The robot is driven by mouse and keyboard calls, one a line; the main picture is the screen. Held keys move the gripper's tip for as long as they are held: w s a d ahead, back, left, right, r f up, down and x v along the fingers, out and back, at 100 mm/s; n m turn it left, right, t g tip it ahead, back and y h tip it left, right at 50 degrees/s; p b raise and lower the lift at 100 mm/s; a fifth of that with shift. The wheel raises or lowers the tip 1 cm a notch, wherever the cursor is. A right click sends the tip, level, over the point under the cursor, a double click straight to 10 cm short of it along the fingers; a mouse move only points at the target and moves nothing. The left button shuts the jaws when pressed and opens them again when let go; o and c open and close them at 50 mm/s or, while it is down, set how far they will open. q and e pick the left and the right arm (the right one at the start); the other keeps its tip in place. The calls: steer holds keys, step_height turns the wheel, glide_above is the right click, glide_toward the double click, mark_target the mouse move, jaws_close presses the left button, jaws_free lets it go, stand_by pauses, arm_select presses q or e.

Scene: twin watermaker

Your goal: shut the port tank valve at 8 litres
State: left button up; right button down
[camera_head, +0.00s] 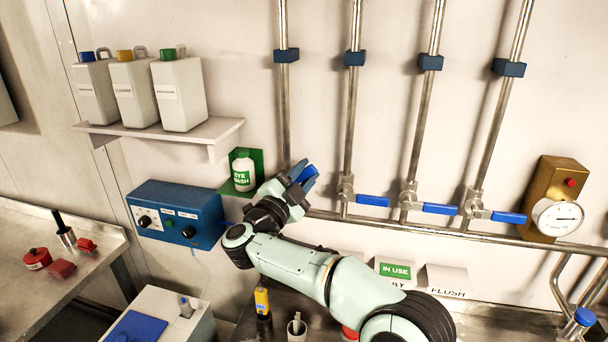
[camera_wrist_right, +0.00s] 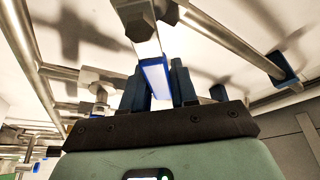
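My right gripper (camera_head: 303,176) is at the leftmost of the wall valves, in front of the pipework. In the right wrist view its dark blue fingers (camera_wrist_right: 160,88) stand on both sides of a blue-edged valve handle (camera_wrist_right: 157,74), with no clear gap, so it looks shut on it. In the head view the gripper mostly hides this valve. Three other valves have blue handles (camera_head: 373,200) (camera_head: 440,209) (camera_head: 508,217) pointing right, across their upright pipes. I cannot read which valve is the port tank's. A round white gauge (camera_head: 558,217) sits on a brass box; its reading is too small to tell. My left gripper is not in view.
An eye wash bottle (camera_head: 244,172) on a green holder and a blue control box (camera_head: 176,214) are left of the gripper. A shelf (camera_head: 226,129) holds three jugs. An "IN USE" sign (camera_head: 395,270) and a "FLUSH" sign (camera_head: 446,281) stand below the pipes.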

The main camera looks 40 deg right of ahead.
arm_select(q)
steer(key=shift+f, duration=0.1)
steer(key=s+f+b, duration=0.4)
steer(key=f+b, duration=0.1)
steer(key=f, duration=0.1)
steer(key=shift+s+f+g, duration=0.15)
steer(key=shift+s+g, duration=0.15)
arm_select(e)
steer(key=shift+s+d+f+m+g+y, duration=0.2)
steer(key=shift+f+m+g+y, duration=0.4)
steer(key=shift+m, duration=0.85)
steer(key=shift+s+d+f+m+g+y, duration=0.1)
steer(key=shift+s+f+m+g, duration=0.1)
steer(key=shift+f+m, duration=0.95)
steer(key=shift+s+d+f+m+g+y, duration=0.25)
steer(key=shift+f+m+g, duration=0.2)
steer(key=shift+m, duration=1.25)
steer(key=shift+a, duration=0.1)
steer(key=c, duration=1)
jaws_free()
steer(key=shift+o, duration=0.2)
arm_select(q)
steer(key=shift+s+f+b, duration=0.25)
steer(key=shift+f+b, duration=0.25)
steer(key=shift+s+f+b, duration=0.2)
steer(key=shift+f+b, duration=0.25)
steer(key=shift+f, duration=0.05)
arm_select(e)
steer(key=v, duration=1.3)
steer(key=shift+a, duration=0.2)
